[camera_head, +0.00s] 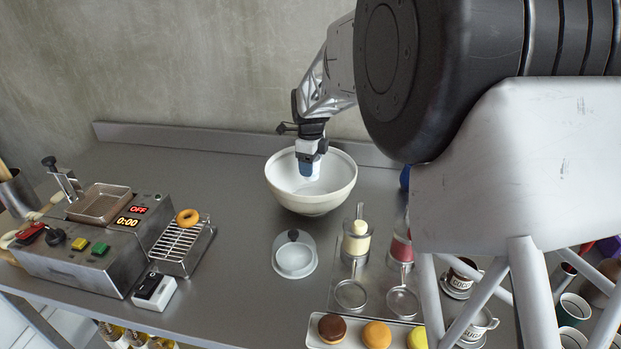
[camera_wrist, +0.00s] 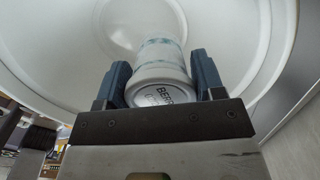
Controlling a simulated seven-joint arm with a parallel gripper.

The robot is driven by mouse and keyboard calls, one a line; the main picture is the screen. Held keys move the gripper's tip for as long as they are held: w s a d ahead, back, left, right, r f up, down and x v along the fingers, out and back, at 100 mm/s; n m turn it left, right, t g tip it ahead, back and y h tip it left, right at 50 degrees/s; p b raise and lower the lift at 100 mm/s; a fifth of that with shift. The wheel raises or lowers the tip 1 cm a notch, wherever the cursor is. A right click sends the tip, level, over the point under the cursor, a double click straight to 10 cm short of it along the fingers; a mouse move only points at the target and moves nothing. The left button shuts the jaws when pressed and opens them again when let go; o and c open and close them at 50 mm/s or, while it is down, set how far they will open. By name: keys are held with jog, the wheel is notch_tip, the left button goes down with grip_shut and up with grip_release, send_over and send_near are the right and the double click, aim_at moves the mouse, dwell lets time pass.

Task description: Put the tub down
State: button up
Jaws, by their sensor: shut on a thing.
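My gripper (camera_head: 309,168) reaches down into the large white bowl (camera_head: 335,199) near the back of the steel counter. In the wrist view my gripper's two blue fingers (camera_wrist: 161,72) are shut on a small pale tub (camera_wrist: 158,56), one on each side. The tub has bluish bands and dark lettering starting "BERR" on the end nearest the wrist. The white bowl (camera_wrist: 60,70) fills the background beyond it. In the head view the tub is mostly hidden by the fingers. I cannot tell whether it touches the bowl.
A metal fryer-like machine (camera_head: 75,262) reading OFF and a wire rack (camera_head: 182,247) with a doughnut (camera_head: 187,217) stand left. Counter between bowl and rack is clear.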

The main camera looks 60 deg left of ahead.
jog(key=shift+f, duration=0.2)
jog(key=shift+f, duration=2.55)
jog(key=shift+f, duration=0.15)
jog(key=o, duration=0.7)
jog(key=shift+r, duration=0.2)
jog(key=shift+r, duration=6)
